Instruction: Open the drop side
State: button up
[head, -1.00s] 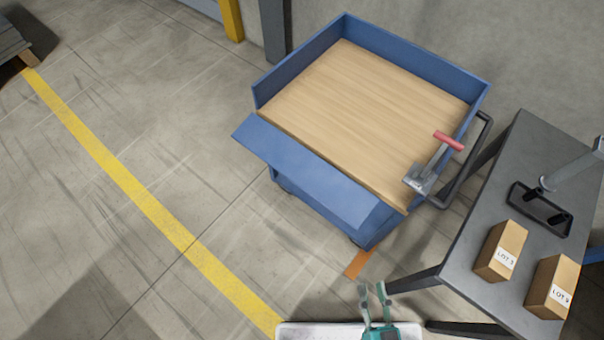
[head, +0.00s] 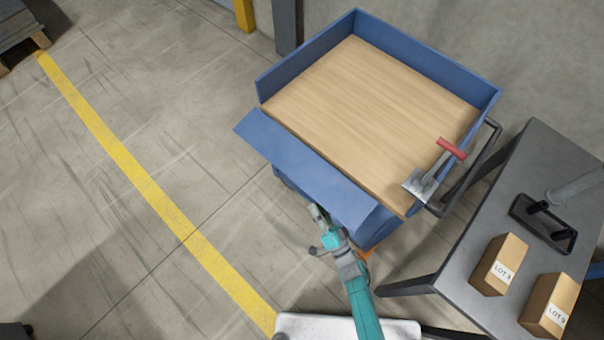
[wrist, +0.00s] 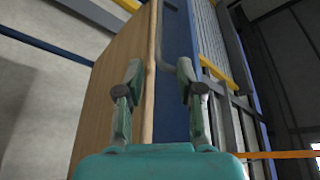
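The blue cart (head: 430,60) has a wooden deck (head: 370,110). Its drop side (head: 300,160), a blue panel along the near-left edge, leans outward and down from the deck. A toggle latch with a red handle (head: 452,148) stands raised at the deck's near-right corner. My gripper (head: 312,230) is open and empty, just below the drop side's lower edge towards its right half; contact cannot be told. In the wrist view my open fingers (wrist: 160,85) appear on either side of the deck edge, with blue metal (wrist: 178,90) behind.
A grey table (head: 480,220) with two cardboard boxes (head: 498,264) and a black holder (head: 543,223) stands at the right. A black push handle (head: 485,165) sticks out from the cart. The floor left of the cart, with a yellow line (head: 130,170), is clear.

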aim_at(299, 177)
jog(key=shift+y, duration=0.3)
jog(key=x, duration=1.2)
jog(key=shift+w+a+f, duration=0.1)
jog(key=shift+w+f, duration=0.05)
jog(key=shift+f, duration=0.25)
jog(key=shift+c, duration=0.2)
grip_shut()
